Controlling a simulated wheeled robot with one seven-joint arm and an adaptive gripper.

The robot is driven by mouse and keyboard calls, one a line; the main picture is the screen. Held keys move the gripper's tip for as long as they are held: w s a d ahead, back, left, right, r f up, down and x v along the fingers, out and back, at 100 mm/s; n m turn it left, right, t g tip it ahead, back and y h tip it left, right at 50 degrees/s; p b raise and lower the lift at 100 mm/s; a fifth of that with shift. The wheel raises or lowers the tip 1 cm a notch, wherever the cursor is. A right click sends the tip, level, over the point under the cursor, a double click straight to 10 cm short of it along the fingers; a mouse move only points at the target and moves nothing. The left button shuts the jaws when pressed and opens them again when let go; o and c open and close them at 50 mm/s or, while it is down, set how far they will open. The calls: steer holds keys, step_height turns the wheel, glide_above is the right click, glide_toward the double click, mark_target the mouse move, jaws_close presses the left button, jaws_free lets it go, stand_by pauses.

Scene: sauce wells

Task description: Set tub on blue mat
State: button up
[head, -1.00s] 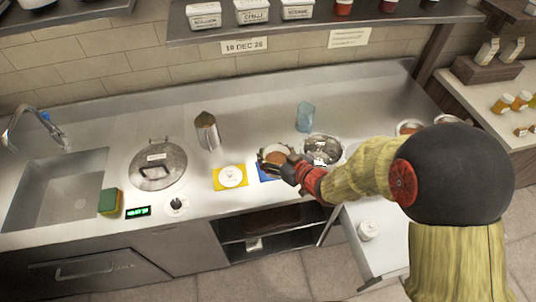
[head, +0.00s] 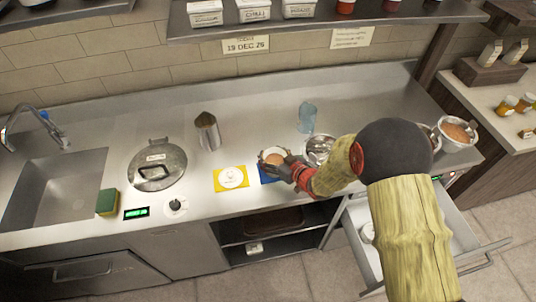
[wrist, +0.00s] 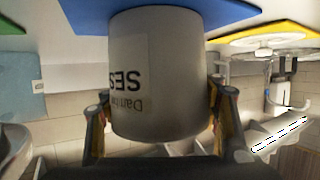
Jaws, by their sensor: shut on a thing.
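My gripper (head: 284,164) is shut on a white tub (head: 272,156) with reddish-brown contents at its top. In the wrist view the tub (wrist: 158,60) sits between the two fingers (wrist: 160,95), with part of a printed label showing upside down. The blue mat (head: 265,178) is partly hidden by the tub and my gripper. In the wrist view the blue mat (wrist: 85,14) lies at the tub's base end. I cannot tell whether the base touches it.
A yellow mat (head: 217,186) with a round white piece lies just left of the blue mat. A metal bowl (head: 319,150) and a blue cup (head: 307,117) stand to the right. A lidded pot (head: 158,164) is at left. An open drawer (head: 455,230) juts out below.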

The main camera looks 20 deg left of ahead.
steer(key=shift+r, duration=0.15)
steer(key=o, duration=1.5)
steer(key=shift+f, duration=0.2)
steer(key=shift+c, duration=0.2)
steer(key=shift+o, duration=0.7)
steer(key=shift+r, duration=0.1)
steer(key=shift+s+d+r, duration=0.1)
steer(key=shift+d+r, duration=0.05)
steer(key=shift+d, duration=0.05)
steer(key=p+v, duration=0.1)
steer(key=v, duration=1)
steer(key=shift+s+d, duration=0.15)
steer(key=shift+d, duration=0.1)
steer(key=shift+r, duration=0.1)
